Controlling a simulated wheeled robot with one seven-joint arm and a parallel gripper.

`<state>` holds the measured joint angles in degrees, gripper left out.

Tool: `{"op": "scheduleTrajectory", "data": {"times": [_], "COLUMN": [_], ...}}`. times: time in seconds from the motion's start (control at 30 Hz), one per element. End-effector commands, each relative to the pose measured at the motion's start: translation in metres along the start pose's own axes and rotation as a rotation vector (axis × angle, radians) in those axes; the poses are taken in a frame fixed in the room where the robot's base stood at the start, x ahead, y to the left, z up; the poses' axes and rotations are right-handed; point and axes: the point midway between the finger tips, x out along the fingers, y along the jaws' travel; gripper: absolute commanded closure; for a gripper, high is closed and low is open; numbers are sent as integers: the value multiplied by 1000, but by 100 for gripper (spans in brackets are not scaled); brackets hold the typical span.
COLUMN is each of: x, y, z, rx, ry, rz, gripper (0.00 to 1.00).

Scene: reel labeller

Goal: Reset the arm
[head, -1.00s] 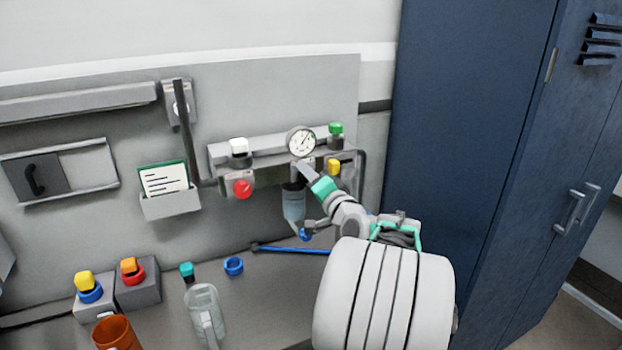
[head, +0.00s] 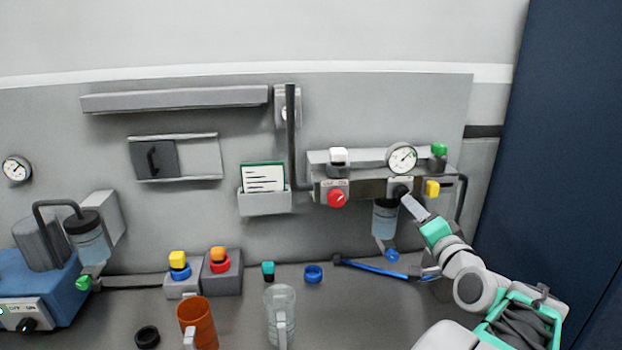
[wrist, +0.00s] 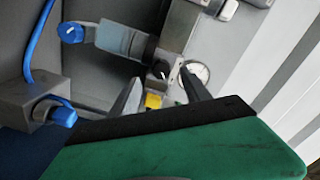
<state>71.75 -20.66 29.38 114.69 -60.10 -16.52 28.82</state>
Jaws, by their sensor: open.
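My arm reaches in from the lower right of the head view, with my gripper (head: 407,199) up at the black knob (head: 399,191) on the wall-mounted unit, below its round gauge (head: 402,158). In the wrist view my gripper (wrist: 161,82) has its two dark fingers apart, with nothing held between them. The black knob (wrist: 160,70) and a yellow cap (wrist: 153,101) show between or beyond the fingers. Whether a finger touches the unit, I cannot tell.
A clear filter bowl (head: 384,219) hangs just left of my gripper, and a blue hose (head: 372,268) lies below. A red knob (head: 337,198) is further left. A jug (head: 281,316) and orange mug (head: 197,322) stand on the bench. A blue cabinet (head: 565,130) stands right.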

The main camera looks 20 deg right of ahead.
Motion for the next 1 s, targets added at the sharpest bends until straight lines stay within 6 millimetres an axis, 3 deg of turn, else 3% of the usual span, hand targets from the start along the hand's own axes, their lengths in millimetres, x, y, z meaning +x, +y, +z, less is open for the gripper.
{"op": "scheduleTrajectory", "data": {"times": [0.07,0.17,0.23,0.3,0.4,0.5,0.6,0.7,0.8,1.0], "x": [10,20,13,-6,-51,-104,-150,-177,-187,-186], "y": [-7,-15,-18,-19,-16,-11,-5,0,2,2], "z": [34,109,172,228,290,328,345,350,350,350], "rx": [-54,-194,-329,-471,-669,-845,-969,-1034,-1054,-1051], "ry": [-87,-278,-446,-612,-832,-1021,-1162,-1239,-1267,-1266], "rz": [25,92,150,203,268,321,360,385,396,399], "gripper": [44,44,44,44,44,44,44,44,44,44]}}
